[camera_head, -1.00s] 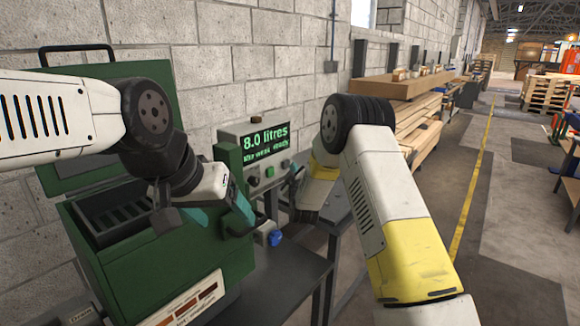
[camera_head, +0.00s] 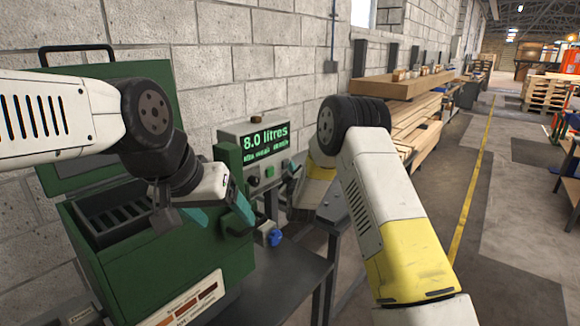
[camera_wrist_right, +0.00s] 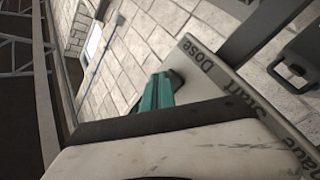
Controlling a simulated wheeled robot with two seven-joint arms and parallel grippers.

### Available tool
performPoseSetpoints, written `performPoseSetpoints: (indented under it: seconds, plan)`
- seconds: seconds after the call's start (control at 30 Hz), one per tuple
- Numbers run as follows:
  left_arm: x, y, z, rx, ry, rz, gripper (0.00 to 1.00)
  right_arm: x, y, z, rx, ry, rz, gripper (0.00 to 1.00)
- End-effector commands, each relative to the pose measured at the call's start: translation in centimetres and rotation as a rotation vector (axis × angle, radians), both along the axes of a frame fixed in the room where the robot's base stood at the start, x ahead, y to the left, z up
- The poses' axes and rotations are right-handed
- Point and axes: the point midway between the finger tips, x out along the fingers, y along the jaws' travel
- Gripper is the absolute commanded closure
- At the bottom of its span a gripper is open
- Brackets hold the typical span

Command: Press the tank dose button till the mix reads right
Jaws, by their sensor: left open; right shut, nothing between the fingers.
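The tank display (camera_head: 265,143) reads "8.0 litres" in green; its second line is too blurred to read surely. My right gripper (camera_head: 294,173) is shut and empty just right of these buttons. In the right wrist view its teal fingers (camera_wrist_right: 158,92) are near a dark knob (camera_wrist_right: 175,79) by the panel's "Dose" label (camera_wrist_right: 201,61); I cannot tell whether they touch. My left gripper (camera_head: 217,214) is open and empty in front of the green machine.
The green machine (camera_head: 165,262) with its raised lid (camera_head: 110,85) fills the left. A blue knob (camera_head: 275,238) sits at its right, above a dark bench (camera_head: 290,275). Stacked timber (camera_head: 415,125) lies beyond my right arm.

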Motion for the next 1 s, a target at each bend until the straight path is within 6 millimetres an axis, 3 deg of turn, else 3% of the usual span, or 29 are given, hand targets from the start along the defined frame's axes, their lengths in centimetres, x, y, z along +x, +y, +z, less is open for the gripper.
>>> performPoseSetpoints:
  seconds: [0.67, 1.0]
  plan:
    - [0.0, 0.0, 0.0, 0.0, 0.0, 0.0, 0.27, 0.2, 0.4, 0.0, 0.0, -0.001, 0.001, 1.0]
    - [0.0, 0.0, 0.0, 0.0, 0.0, 0.0, 0.27, -0.7, -0.8, 0.0, -0.001, 0.001, 0.0, 1.0]
